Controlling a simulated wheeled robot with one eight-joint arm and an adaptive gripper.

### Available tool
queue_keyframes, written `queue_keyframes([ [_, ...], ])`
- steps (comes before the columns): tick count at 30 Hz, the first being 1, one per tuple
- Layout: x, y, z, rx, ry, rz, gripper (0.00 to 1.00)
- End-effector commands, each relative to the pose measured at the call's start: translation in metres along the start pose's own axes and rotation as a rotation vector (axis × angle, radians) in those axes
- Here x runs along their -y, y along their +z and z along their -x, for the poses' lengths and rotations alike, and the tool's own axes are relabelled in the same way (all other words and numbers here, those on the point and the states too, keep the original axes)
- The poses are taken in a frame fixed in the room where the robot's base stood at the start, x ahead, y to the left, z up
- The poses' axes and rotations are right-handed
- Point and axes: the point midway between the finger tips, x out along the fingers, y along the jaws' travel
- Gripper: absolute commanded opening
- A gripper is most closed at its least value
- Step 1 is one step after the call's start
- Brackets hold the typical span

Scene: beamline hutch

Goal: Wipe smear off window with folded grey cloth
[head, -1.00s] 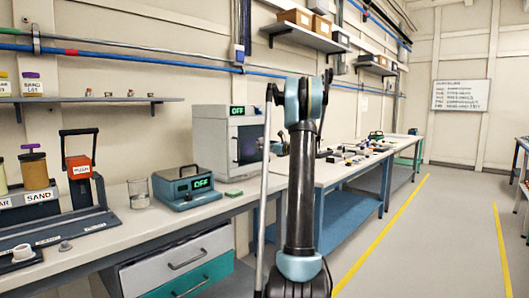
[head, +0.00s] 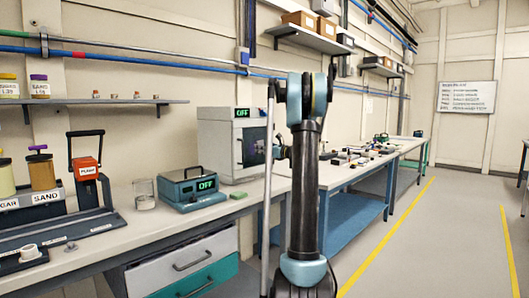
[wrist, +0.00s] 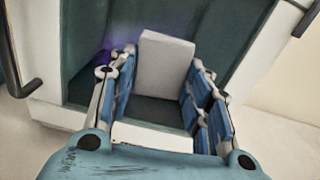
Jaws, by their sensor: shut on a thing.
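The folded grey cloth (wrist: 165,65) is a pale block between the two blue-padded fingers of my gripper (wrist: 160,88), which is shut on it. In the wrist view the cloth stands in front of the dark window (wrist: 210,25); I cannot tell whether it touches the glass. A purple smear (wrist: 108,55) shows faintly to the left of the cloth, partly behind the left finger. In the head view the window (head: 251,148) is on the front of a white cabinet (head: 215,148) marked OFF. My gripper is mostly hidden there behind my arm.
Small parts crowd the bench (head: 325,177) to the right. A dark handle (wrist: 25,88) shows beside the window. The floor at right is clear.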

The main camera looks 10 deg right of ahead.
Motion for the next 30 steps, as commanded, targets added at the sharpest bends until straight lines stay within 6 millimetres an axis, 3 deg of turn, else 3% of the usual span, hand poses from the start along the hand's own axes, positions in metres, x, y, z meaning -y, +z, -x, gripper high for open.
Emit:
queue_keyframes([
  [30, -0.06, 0.006, 0.0, 0.0, -0.001, 0.0, 0.23],
])
